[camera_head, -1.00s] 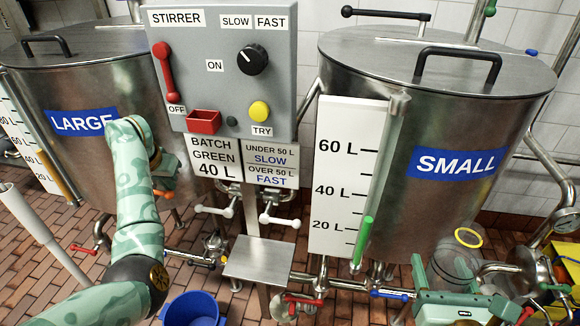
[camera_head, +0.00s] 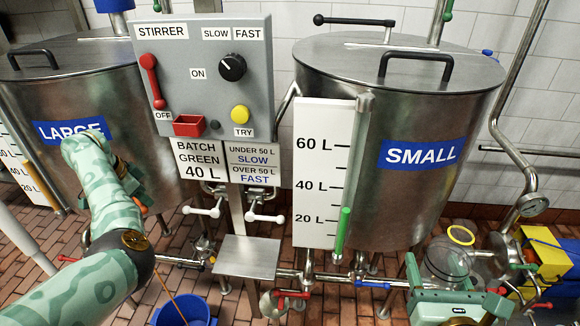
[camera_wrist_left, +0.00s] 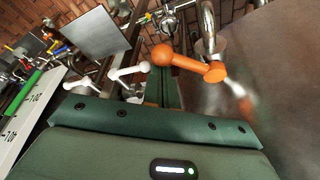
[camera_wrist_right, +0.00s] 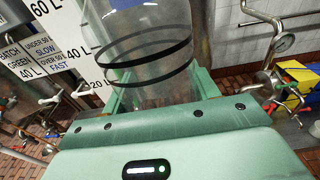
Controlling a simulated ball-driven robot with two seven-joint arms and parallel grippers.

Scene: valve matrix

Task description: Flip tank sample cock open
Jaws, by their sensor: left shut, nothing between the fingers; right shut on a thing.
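The sample cock's orange handle (camera_wrist_left: 190,64), with a round ball end, shows in the left wrist view, below a bent steel pipe (camera_wrist_left: 208,25) beside the tank wall. A small orange part (camera_head: 143,210) also shows by the large tank (camera_head: 60,95) in the head view. My left gripper (camera_head: 138,196) is shut and empty beside the handle; its fingertips are mostly hidden, and I cannot tell whether they touch it. My right gripper (camera_head: 448,292) is shut on a clear jar (camera_wrist_right: 145,55) with black bands, held upright in front of the small tank (camera_head: 400,190).
The grey stirrer panel (camera_head: 205,75) stands between the tanks. White-handled valves (camera_head: 205,210) and a metal shelf (camera_head: 248,257) are below it. A blue bucket (camera_head: 185,310) stands on the brick floor. Yellow and blue boxes (camera_head: 548,260) stand at the right.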

